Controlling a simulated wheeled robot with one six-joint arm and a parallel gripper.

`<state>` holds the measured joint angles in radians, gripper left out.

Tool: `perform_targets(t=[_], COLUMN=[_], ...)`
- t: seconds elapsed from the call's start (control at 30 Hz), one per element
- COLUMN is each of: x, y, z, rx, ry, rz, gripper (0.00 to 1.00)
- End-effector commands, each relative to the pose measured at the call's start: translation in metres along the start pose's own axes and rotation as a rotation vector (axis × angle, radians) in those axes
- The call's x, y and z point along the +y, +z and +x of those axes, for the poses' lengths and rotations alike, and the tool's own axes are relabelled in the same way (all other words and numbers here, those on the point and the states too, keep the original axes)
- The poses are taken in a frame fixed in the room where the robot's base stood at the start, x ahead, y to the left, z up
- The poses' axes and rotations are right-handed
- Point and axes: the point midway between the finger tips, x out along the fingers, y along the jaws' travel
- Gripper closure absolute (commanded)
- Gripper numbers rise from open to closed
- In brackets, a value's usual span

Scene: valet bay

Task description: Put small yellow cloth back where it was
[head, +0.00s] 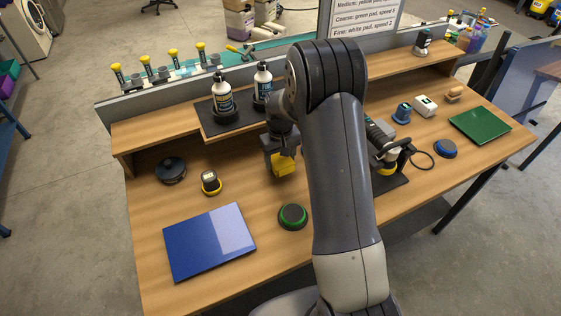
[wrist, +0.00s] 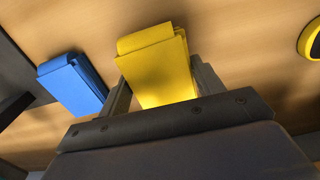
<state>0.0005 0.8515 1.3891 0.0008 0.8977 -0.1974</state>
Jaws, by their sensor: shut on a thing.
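The small yellow cloth (head: 283,165) is a folded block held below my gripper (head: 281,153) in the head view. In the wrist view the yellow cloth (wrist: 158,65) sits between the two fingers of my gripper (wrist: 160,88), which are shut on it. Wood tabletop shows beyond it; I cannot tell for sure whether its lower edge touches the wood. A folded blue cloth (wrist: 73,85) lies to its left in the wrist view. In the head view I cannot make out the blue cloth; my arm hides part of the bench.
Two bottles (head: 223,97) stand on a dark mat on the raised shelf behind. A blue board (head: 208,240), a green-rimmed pad (head: 293,216), a yellow-rimmed item (head: 210,183) and a dark round pad (head: 171,170) lie on the bench. A polisher (head: 385,150) is right of my arm.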

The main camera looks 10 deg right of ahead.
Motion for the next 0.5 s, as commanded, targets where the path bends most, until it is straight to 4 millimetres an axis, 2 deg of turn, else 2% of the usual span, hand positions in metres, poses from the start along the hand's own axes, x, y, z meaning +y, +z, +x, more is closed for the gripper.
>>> perform_targets(t=[0.1,0.2,0.5], x=[0.0,0.0,0.0], y=[0.001,0.001,0.0], z=[0.016,0.024,0.028], rx=[-0.006,-0.003,-0.001], ry=[-0.001,-0.001,0.0], rz=[0.0,0.0,0.0], gripper=[0.59,0.59,0.59])
